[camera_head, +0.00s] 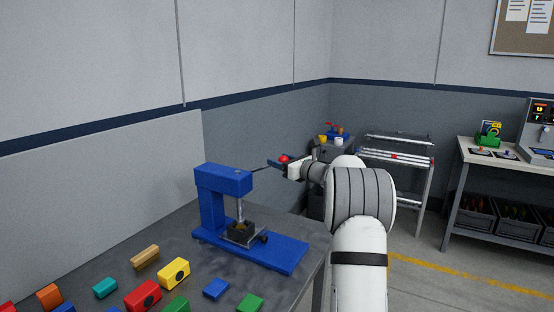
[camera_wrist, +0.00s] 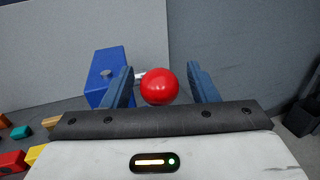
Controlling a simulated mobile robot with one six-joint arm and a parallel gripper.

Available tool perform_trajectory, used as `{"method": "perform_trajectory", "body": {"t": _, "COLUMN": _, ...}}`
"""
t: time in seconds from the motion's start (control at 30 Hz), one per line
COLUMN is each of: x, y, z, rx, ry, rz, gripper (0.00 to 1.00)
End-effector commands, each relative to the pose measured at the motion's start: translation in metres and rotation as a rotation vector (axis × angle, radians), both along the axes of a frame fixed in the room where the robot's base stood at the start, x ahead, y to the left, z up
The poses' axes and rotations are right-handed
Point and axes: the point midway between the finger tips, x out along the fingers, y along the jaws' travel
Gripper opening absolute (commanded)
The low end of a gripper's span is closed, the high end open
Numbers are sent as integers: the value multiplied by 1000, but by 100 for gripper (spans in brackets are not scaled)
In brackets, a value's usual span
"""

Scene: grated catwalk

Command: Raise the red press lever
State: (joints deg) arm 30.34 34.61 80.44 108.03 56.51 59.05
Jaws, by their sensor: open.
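The blue press (camera_head: 222,184) stands on the dark table, and its top also shows in the wrist view (camera_wrist: 107,72). Its thin lever (camera_head: 261,167) reaches out to the right from the press head and ends in a red ball knob (camera_head: 284,159). In the wrist view the red knob (camera_wrist: 159,87) sits between the two blue fingers of my gripper (camera_wrist: 163,84). The fingers are open, with a gap visible on each side of the knob. Most of the lever rod is hidden behind the knob in the wrist view.
Several coloured blocks, including a yellow one (camera_head: 174,273) and a red one (camera_head: 143,296), lie at the table's front left. A grey panel (camera_head: 100,195) stands behind the table. A silver rack (camera_head: 398,155) and a workbench (camera_head: 466,158) stand to the right.

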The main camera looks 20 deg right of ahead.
Motion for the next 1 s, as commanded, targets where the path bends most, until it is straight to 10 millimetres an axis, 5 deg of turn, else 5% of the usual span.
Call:
{"method": "perform_trajectory", "body": {"t": 0.4, "x": 9, "y": 5, "z": 0, "rx": 0, "ry": 0, "rz": 1, "gripper": 52}}
{"method": "perform_trajectory", "body": {"t": 1.0, "x": 9, "y": 6, "z": 0, "rx": -1, "ry": 0, "rz": 2, "gripper": 3}}
